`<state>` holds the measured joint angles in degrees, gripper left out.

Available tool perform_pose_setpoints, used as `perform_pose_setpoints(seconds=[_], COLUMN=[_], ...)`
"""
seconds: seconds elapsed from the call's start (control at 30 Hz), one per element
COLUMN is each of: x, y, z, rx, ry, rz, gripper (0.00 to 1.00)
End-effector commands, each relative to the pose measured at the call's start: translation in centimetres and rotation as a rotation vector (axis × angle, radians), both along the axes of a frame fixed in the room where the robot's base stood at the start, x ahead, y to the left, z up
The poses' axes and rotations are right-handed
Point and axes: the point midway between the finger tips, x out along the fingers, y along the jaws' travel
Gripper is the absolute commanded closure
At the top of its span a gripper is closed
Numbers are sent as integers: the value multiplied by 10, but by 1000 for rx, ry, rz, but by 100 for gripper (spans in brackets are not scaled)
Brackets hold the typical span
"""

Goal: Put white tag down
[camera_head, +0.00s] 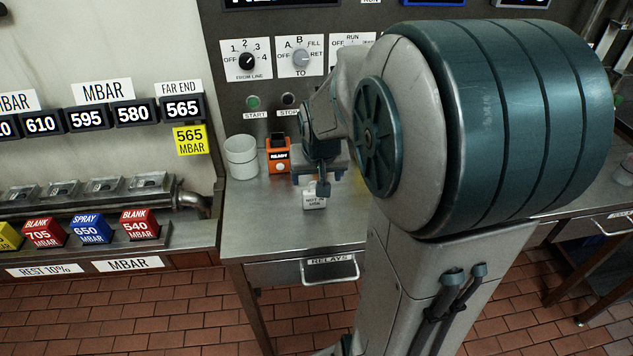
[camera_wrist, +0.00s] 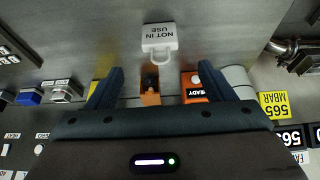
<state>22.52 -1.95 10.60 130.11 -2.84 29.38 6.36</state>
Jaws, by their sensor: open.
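The white tag (camera_head: 314,196), lettered "NOT IN USE", lies on the metal bench near its front, below my gripper. It also shows in the wrist view (camera_wrist: 160,38), beyond the fingertips and between their lines, with its loop end toward me. My gripper (camera_head: 318,188) is over the bench just behind the tag. In the wrist view my gripper (camera_wrist: 157,75) has its two dark fingers wide apart with nothing between them. The tag appears apart from both fingers.
An orange "READY" box (camera_head: 279,156) and a white cup (camera_head: 241,157) stand at the bench's back left. Another orange object (camera_wrist: 150,88) shows between the fingers in the wrist view. A panel with dials (camera_head: 246,61) rises behind. The bench (camera_head: 265,220) is clear left of the tag.

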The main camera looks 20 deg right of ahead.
Motion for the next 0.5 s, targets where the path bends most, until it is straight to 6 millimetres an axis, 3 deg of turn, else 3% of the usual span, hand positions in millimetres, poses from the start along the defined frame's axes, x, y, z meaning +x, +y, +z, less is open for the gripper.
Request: perform_pose_setpoints(seconds=[0.27, 0.37, 0.5], x=[-16, -39, -86], y=[11, 29, 58], z=[18, 27, 38], rx=[-4, -10, -9], ry=[9, 26, 62], rz=[21, 64, 148], gripper=[24, 24, 24])
